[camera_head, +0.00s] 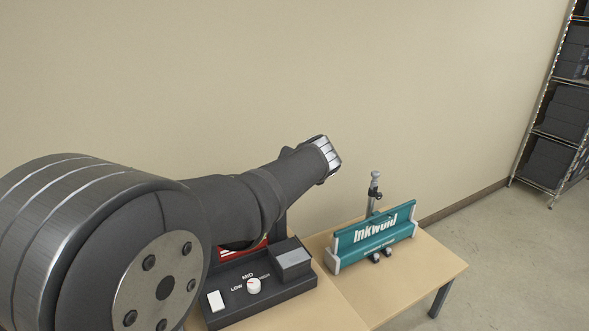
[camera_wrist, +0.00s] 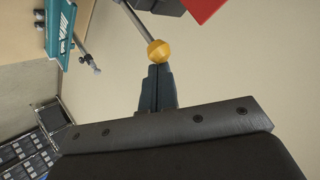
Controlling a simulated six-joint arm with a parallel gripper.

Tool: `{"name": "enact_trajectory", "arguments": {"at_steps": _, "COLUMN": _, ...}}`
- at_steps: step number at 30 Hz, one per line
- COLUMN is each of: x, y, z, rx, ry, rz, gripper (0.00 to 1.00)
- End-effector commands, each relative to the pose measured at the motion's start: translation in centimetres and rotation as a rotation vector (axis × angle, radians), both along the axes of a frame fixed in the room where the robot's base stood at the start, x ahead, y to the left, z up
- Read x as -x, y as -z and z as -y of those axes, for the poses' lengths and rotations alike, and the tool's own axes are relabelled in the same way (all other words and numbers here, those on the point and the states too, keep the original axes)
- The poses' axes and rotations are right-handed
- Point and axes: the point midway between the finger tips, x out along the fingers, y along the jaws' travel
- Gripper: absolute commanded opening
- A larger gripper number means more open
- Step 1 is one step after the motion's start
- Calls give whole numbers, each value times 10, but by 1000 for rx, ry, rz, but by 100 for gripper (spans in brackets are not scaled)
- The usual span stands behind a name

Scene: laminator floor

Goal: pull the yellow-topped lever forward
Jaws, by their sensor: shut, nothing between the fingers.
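The lever shows in the wrist view as a thin grey shaft (camera_wrist: 133,20) with a round yellow knob (camera_wrist: 158,50) at its end. My gripper (camera_wrist: 158,67) is shut and empty, its fingertips right at the knob in the picture. I cannot tell whether they touch it. The fingers are not around the knob. In the head view my arm hides the lever, and my gripper's fingers do not show.
A dark control box (camera_head: 262,300) with a LOW/MID/HIGH dial (camera_head: 253,286) and a red part (camera_head: 240,252) stands below my arm. A teal "Inkwold" machine (camera_head: 350,258) stands to its right on the wooden table (camera_head: 440,262). Shelving (camera_head: 548,130) is at far right.

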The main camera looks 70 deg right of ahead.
Motion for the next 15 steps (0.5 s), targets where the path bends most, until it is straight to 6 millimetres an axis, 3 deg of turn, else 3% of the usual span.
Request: {"name": "enact_trajectory", "arguments": {"at_steps": 15, "x": 14, "y": 6, "z": -14, "rx": 117, "ry": 5, "rz": 124, "gripper": 0}}
